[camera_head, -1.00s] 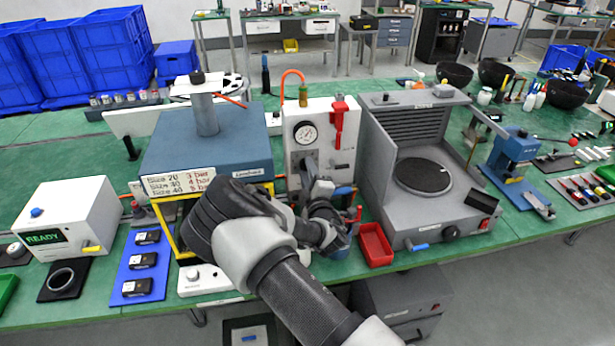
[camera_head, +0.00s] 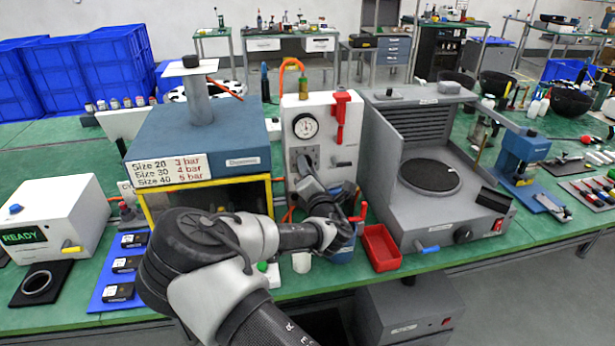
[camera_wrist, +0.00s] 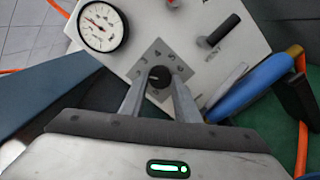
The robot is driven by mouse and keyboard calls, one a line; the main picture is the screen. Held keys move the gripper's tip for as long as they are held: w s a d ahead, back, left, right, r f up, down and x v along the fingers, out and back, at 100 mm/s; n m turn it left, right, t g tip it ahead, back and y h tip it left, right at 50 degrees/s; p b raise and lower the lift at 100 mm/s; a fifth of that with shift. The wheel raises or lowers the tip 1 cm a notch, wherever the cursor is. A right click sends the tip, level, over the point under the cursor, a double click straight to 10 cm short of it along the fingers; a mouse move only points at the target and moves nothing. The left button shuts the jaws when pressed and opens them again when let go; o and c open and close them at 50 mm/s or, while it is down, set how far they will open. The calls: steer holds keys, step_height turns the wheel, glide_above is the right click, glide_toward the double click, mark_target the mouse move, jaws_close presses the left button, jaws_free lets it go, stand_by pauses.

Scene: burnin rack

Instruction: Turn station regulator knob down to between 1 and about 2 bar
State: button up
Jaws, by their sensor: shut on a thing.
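The station regulator knob (camera_wrist: 159,77) is a dark round knob on a grey dial plate with printed numbers, on the white station panel (camera_head: 345,116). My gripper (camera_wrist: 159,84) is shut on the knob, with one finger at each side of it. In the head view my gripper (camera_head: 309,165) is at the panel, and my wrist hides part of it. The pressure gauge (camera_wrist: 103,27) is white with a red needle, above left of the knob; it also shows in the head view (camera_head: 305,126). I cannot read its value surely.
A black knob on a stem (camera_wrist: 219,31) and a blue handle (camera_wrist: 250,88) lie close right of my fingers. The blue-topped press (camera_head: 200,140) with its size and bar sign stands left. A red tray (camera_head: 381,247) and a grey machine (camera_head: 425,215) stand right.

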steer(key=shift+f+n+b, duration=0.1)
steer(key=shift+n+b, duration=1.55)
steer(key=shift+n, duration=1.15)
steer(key=o, duration=1)
steer(key=shift+o, duration=0.2)
